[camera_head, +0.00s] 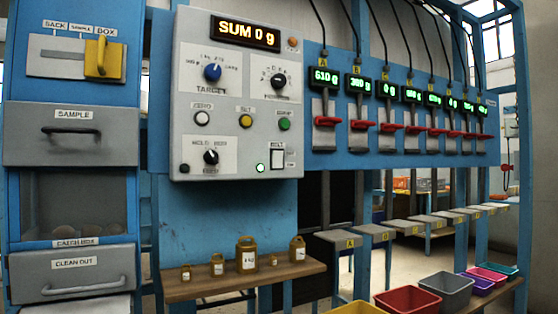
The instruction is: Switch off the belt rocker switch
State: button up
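The belt rocker switch (277,160) is a small white rocker in a dark frame, low on the right side of the grey control panel (225,140). A small label above it appears to read BELT. A small round lamp (260,168) just left of the rocker glows pale green. Which way the rocker is tipped is too small to tell. My gripper is not in view, and nothing covers the switch.
The panel also has knobs, buttons and a display (245,32) reading SUM 0 g. A wooden shelf (225,286) with several brass weights juts out below. Red-handled levers (326,121) line the right. Coloured bins (408,300) stand at lower right.

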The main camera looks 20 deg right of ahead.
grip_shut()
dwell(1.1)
